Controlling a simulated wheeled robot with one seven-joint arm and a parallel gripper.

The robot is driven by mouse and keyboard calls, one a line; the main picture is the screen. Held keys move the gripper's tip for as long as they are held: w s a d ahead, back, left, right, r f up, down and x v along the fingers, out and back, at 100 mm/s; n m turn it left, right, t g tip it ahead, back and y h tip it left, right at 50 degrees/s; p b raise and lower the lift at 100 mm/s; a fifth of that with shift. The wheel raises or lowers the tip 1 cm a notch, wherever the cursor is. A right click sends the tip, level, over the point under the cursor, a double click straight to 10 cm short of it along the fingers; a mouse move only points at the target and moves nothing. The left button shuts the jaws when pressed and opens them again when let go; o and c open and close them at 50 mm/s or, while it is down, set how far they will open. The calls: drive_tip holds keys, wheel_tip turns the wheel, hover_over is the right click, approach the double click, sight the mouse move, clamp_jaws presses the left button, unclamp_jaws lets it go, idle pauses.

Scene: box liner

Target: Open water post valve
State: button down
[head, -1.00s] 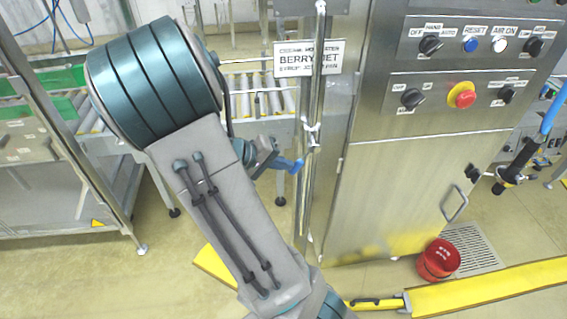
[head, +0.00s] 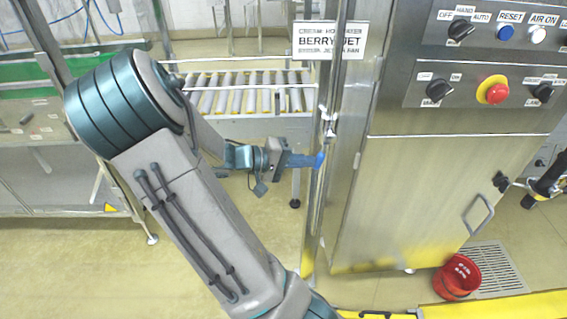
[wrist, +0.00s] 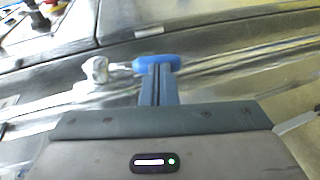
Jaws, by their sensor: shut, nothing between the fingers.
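The water post valve is a small fitting on the upright metal pipe (head: 336,80), with a blue handle (head: 319,161) beside the pipe. In the wrist view the blue handle (wrist: 150,62) lies crosswise at the fingertips, and a pale metal valve body (wrist: 95,71) shows to its left. My gripper (head: 311,160) points right at the handle. In the wrist view my gripper (wrist: 159,70) has its fingers shut together, with nothing between them. Its tips are at or very close to the handle; I cannot tell whether they touch. They partly cover the handle's near side.
A steel control cabinet (head: 400,200) with knobs and a red emergency button (head: 493,90) stands right of the pipe. A roller conveyor (head: 250,95) is behind my arm. A red bucket (head: 457,278) and a yellow floor strip (head: 500,304) are at the lower right.

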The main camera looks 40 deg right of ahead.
drive_tip(key=shift+s+d+f, duration=0.15)
drive_tip(key=shift+s+d, duration=0.1)
drive_tip(key=shift+w+a, duration=0.1)
drive_tip(key=p+v, duration=0.1)
drive_tip(key=v, duration=1.2)
drive_tip(key=shift+w+a+f, duration=0.3)
drive_tip(key=shift+a, duration=0.1)
